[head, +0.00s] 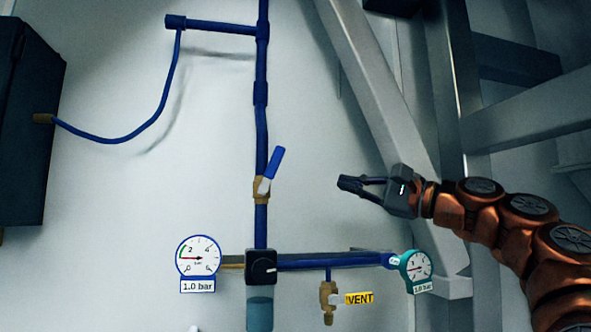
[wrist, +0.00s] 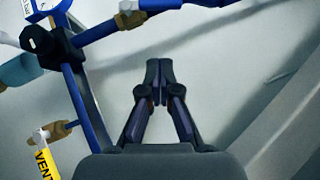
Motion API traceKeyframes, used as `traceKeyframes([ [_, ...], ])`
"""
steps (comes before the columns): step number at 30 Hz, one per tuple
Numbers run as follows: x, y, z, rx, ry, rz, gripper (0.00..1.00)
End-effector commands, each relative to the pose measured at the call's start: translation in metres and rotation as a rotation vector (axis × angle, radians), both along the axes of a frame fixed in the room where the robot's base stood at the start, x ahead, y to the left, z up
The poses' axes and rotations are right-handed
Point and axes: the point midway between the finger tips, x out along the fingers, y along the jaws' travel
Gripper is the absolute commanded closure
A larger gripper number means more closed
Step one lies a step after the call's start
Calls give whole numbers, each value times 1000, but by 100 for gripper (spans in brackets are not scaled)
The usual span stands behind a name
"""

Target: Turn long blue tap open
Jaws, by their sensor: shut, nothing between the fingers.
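The long blue tap (head: 274,165) is a blue lever on a brass valve (head: 261,190) in the vertical blue pipe. The lever tilts up and to the right, at an angle to the pipe. In the wrist view the brass valve (wrist: 130,18) is at the top edge, with the lever mostly cut off. My gripper (head: 343,184) is to the right of the lever, apart from it. In the wrist view my gripper (wrist: 159,68) has its fingertips together with nothing between them.
A black regulator (head: 261,267) sits below the valve, with a round gauge (head: 198,255) to its left. A horizontal blue pipe (head: 325,261) leads to a teal gauge (head: 416,267). A brass vent valve (head: 328,297) hangs below. Grey beams (head: 385,100) stand behind my arm.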

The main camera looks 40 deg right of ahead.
Motion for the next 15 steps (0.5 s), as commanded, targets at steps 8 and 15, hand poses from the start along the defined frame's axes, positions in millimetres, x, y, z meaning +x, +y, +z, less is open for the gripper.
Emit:
traceKeyframes([
  [8,12,-2,10,16,-14,-10,100],
  [15,51,12,20,14,-9,-10,100],
])
